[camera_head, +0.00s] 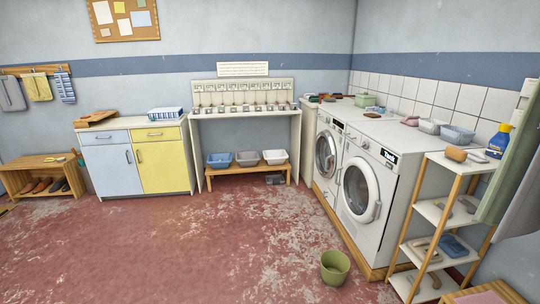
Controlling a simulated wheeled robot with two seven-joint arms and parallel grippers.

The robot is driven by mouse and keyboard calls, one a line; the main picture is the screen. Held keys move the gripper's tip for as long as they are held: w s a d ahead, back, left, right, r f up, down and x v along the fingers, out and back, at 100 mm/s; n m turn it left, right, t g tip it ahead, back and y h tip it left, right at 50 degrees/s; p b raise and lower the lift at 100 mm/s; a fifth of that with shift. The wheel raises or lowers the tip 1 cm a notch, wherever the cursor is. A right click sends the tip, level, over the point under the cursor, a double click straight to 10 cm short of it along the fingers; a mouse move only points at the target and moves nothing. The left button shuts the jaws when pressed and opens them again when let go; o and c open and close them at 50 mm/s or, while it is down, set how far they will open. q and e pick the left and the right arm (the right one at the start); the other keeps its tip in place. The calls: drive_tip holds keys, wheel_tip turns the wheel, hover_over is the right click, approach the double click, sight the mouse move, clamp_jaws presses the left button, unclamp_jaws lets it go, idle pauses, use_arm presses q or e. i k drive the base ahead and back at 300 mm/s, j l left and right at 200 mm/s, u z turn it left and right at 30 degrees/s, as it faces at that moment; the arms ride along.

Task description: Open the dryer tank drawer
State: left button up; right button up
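Two white front-loading machines stand side by side against the right wall on a wooden plinth. The nearer machine (400,198) has a large round door (360,191), which is shut, a knob and a small dark display on its upper front panel. The farther machine (326,128) also has a round door (325,155), which is shut. I cannot tell for sure which one is the dryer. No drawer stands out from either front; the tank drawer's outline is too small to make out. Neither of my grippers is in view.
A green bucket (335,267) stands on the floor in front of the nearer machine. A shelf rack (436,213) with several items stands to its right, beside hanging cloths (508,165). A cabinet (162,161) stands at the back left. The middle red floor is clear.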

sight(352, 134)
drive_tip(key=i+z, duration=0.1)
drive_tip(key=i, duration=0.5)
drive_tip(key=i+j+z, duration=0.1)
drive_tip(key=i, duration=0.5)
drive_tip(key=i+j+z, duration=0.1)
drive_tip(key=i, duration=0.45)
